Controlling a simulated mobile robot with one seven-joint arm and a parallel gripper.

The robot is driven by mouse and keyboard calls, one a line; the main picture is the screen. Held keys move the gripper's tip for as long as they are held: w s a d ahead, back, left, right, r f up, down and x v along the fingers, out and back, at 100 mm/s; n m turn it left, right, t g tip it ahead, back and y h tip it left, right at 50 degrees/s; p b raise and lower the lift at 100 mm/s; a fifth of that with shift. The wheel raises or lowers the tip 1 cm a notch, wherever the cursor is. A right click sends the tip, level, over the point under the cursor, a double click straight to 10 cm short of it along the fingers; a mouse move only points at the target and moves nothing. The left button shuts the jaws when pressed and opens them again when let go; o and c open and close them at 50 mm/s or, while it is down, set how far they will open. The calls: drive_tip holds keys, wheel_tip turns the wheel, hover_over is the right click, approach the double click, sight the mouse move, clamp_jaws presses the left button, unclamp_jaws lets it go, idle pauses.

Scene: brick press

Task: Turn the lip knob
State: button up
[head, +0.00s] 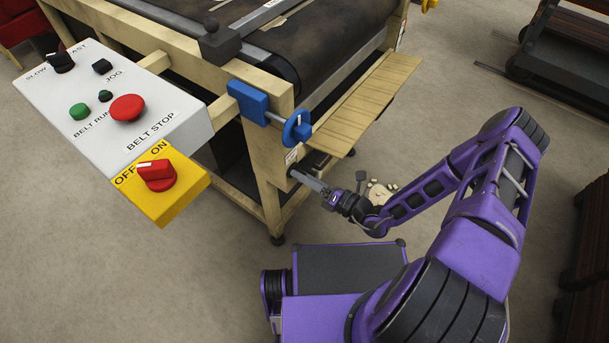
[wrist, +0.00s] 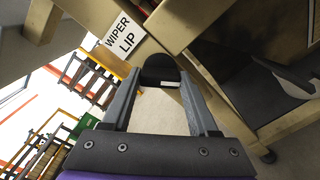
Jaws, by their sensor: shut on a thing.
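The lip knob (wrist: 159,68) is a black round knob on the beige frame post, under a white label (wrist: 123,35) reading "WIPER LIP". In the wrist view it sits between the tips of my gripper's two grey fingers (wrist: 160,84), and my gripper is shut on it. In the head view my gripper (head: 308,182) reaches the lower part of the frame post from the right. Only a dark bit of the knob (head: 291,173) shows there. The knob's pointer or marking cannot be made out.
A blue handwheel (head: 297,128) sticks out above my gripper, beside a slatted wooden shelf (head: 365,105). The control panel (head: 60,92) and yellow switch box (head: 180,202) jut out at the left. Pale bits (head: 378,192) lie on the floor behind my wrist.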

drive_tip(key=shift+m, duration=3.6)
drive_tip(key=o, duration=1.4)
drive_tip(key=v, duration=1.7)
drive_tip(key=shift+s+d+p, duration=0.2)
drive_tip(key=shift+p, duration=0.2)
